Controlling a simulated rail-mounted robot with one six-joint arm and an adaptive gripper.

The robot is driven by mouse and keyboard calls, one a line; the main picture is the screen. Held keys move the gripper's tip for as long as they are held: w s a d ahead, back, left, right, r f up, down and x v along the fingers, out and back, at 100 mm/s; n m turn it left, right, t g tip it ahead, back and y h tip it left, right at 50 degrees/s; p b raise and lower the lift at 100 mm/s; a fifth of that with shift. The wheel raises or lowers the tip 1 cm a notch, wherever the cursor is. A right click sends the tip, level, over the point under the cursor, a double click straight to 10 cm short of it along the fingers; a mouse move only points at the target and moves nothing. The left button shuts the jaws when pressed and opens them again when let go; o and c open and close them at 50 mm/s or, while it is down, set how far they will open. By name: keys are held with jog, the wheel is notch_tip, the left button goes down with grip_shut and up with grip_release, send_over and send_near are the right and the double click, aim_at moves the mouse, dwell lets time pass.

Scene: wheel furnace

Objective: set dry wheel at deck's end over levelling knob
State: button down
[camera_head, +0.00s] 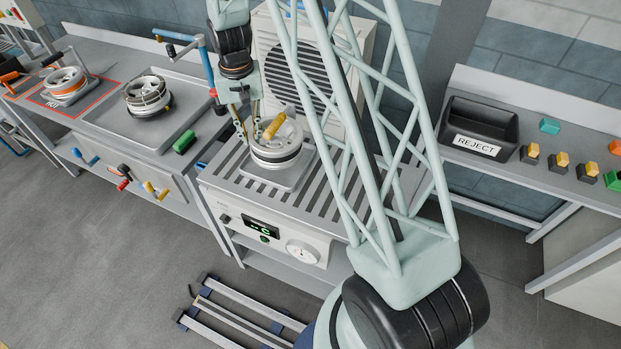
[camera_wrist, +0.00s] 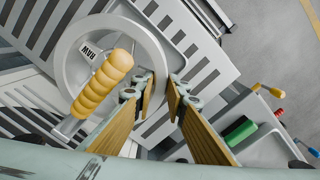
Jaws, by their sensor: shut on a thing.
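A pale grey wheel (camera_head: 277,153) is over a grey plate (camera_head: 258,185) on the slatted deck (camera_head: 335,205); I cannot tell whether it touches the plate. It also shows in the wrist view (camera_wrist: 80,75) with a small lettered label. A ribbed yellow handle (camera_head: 274,124) rises over the wheel; in the wrist view, the handle (camera_wrist: 103,82) crosses its opening. My gripper (camera_head: 244,127) is at the wheel's left side. In the wrist view, its two fingers (camera_wrist: 162,95) are closed on the wheel's rim. A dark knob (camera_head: 224,219) is on the deck's front panel; I cannot tell whether it is the levelling knob.
A louvred blower (camera_head: 296,72) stands behind the deck. The left bench has a wheel in a tray (camera_head: 148,96), an orange-marked wheel (camera_head: 66,84) on a red-outlined mat and a green block (camera_head: 185,141). A reject bin (camera_head: 478,128) is at right. The deck's right part is bare.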

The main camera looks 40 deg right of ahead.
jog(key=shift+r, duration=0.5)
jog(key=shift+w+a, duration=0.1)
jog(key=w+a+f+n+b, duration=0.1)
jog(key=w+a+n+b, duration=0.4)
jog(key=w+a, duration=0.3)
jog(key=a, duration=0.3)
jog(key=shift+w+a+f, duration=0.2)
jog(key=shift+s, duration=0.1)
dwell(0.4)
